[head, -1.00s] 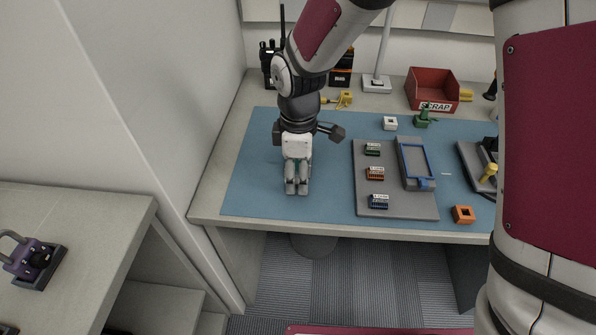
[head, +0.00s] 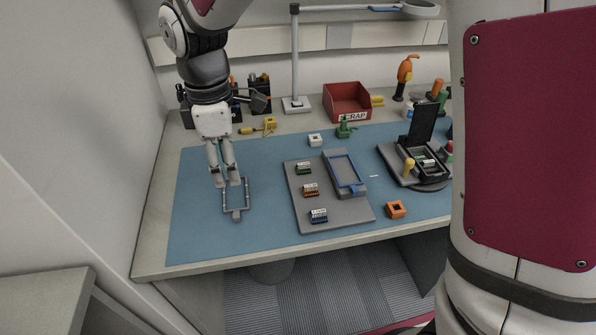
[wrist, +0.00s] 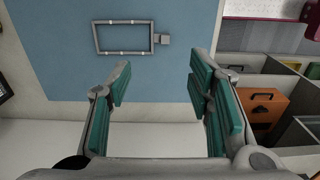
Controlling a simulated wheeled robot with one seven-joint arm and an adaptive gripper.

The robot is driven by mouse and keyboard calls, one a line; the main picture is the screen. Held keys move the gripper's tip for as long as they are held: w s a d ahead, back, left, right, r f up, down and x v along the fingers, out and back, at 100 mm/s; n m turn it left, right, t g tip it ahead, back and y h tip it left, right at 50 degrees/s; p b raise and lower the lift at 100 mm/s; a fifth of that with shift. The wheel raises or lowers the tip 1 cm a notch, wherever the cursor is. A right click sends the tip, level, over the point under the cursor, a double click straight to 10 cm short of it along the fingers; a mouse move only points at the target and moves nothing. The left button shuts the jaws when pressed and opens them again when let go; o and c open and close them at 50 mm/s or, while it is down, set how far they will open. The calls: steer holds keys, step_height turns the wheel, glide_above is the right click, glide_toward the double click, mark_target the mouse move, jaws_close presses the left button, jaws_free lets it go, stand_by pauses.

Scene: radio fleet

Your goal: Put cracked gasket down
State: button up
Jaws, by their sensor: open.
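The gasket (head: 248,197) is a thin grey rectangular frame with a small square tab at its near end. It lies flat on the blue mat (head: 195,225), left of the grey parts tray. It shows whole in the wrist view (wrist: 125,21), beyond my fingertips; I cannot make out a crack. My gripper (head: 227,182) is open, with its fingers over the far-left part of the gasket in the head view. In the wrist view my gripper (wrist: 158,68) has nothing between its teal-padded fingers, and they look apart from the gasket.
A grey tray (head: 338,212) holds several small labelled blocks and a blue-edged frame (head: 345,172). A red SCRAP bin (head: 347,100) stands behind. An orange square part (head: 396,209) and a black open-lidded device (head: 420,150) lie right. The mat's front left is clear.

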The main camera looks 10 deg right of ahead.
steer(key=s+d+r+m+t, duration=0.1)
steer(key=s+d+r+m, duration=0.4)
steer(key=d, duration=0.2)
steer(key=s+d+r+m, duration=0.4)
steer(key=s+d, duration=0.1)
steer(key=d, duration=0.3)
steer(key=s+d+m, duration=0.3)
steer(key=s+m, duration=0.1)
steer(key=s, duration=0.3)
steer(key=s+d+m+t, duration=0.1)
steer(key=s+d+m, duration=0.2)
steer(key=s+m, duration=0.2)
steer(key=shift+s+d+f+t, duration=0.3)
steer(key=shift+s+d+f, duration=0.1)
steer(key=shift+s, duration=0.5)
steer(key=shift+r, duration=0.1)
step_height(320, 180, up, 8)
steer(key=t+p, duration=0.1)
steer(key=p, duration=0.5)
steer(key=shift+t+p, duration=0.3)
steer(key=shift+w, duration=0.1)
